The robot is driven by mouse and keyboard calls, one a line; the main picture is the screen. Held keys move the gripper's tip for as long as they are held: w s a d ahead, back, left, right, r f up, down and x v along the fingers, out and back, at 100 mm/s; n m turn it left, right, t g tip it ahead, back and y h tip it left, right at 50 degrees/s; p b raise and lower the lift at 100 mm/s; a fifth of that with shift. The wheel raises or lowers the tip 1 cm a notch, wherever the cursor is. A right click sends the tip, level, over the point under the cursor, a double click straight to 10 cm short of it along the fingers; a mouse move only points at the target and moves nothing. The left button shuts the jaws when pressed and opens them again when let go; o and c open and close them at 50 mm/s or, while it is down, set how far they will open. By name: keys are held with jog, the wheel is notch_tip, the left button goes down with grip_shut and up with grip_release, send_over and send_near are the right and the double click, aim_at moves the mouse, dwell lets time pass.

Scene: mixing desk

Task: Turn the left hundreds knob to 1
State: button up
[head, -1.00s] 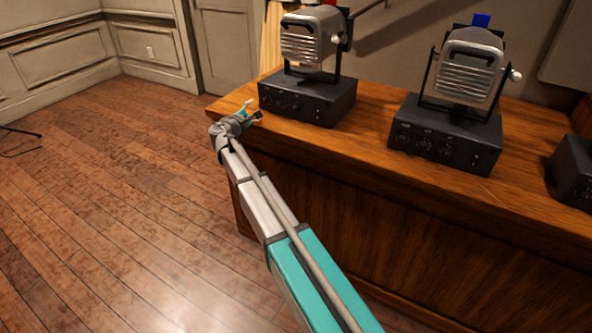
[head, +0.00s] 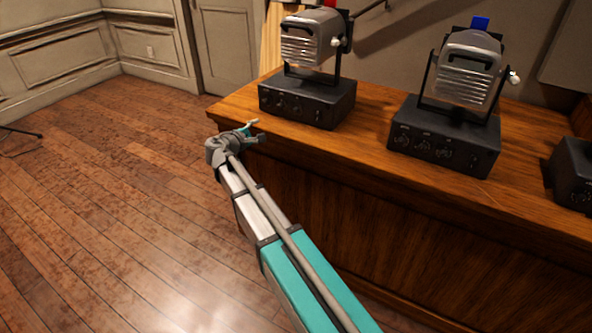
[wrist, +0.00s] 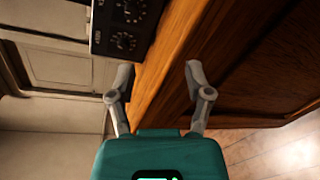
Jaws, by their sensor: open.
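The left control box (head: 306,106) stands on the desk under a lamp, its front carrying a row of dark knobs. The leftmost one, which I take as the hundreds knob (head: 268,98), is small here and its setting cannot be read. In the wrist view the box's panel appears turned on its side at the top left, with the end knob (wrist: 123,41) and another knob (wrist: 132,10) above it. My gripper (head: 257,130) is open and empty at the desk's left front edge, apart from the box. In the wrist view its fingers (wrist: 160,68) straddle the desk edge.
A second box (head: 445,135) with a blue-topped lamp stands to the right, and a third dark box (head: 572,172) is at the right edge. The wooden desk (head: 375,160) has a clear strip before the boxes. Open floor (head: 110,220) lies left.

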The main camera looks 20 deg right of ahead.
jog(key=s+d+f+m+g+y+p, duration=0.2)
jog(key=s+d+f+m+g, duration=0.1)
jog(key=s, duration=0.5)
jog(key=s+d+f+m+g+y+p, duration=0.2)
jog(key=s+d+f+m+g, duration=0.1)
jog(key=s, duration=0.5)
jog(key=shift+d+f+m+g+y, duration=0.15)
jog(key=shift+d+m+g+y, duration=0.15)
jog(key=shift+d+m+g, duration=0.75)
jog(key=shift+s+d+t, duration=0.1)
jog(key=shift+d+t, duration=0.25)
jog(key=shift+d, duration=0.05)
jog(key=s+a+f+m+g+y+p, duration=0.1)
jog(key=s+f+m+g+y, duration=0.2)
jog(key=s, duration=0.5)
jog(key=s+a+f+m+g+y, duration=0.1)
jog(key=s+a+m+y, duration=0.2)
jog(key=s, duration=0.5)
notch_tip(320, 180, up, 20)
jog(key=d+y+p, duration=0.1)
jog(key=p, duration=1.8)
jog(key=shift+w+d+f+p, duration=0.15)
jog(key=shift+d+p, duration=0.1)
jog(key=shift+p, duration=0.1)
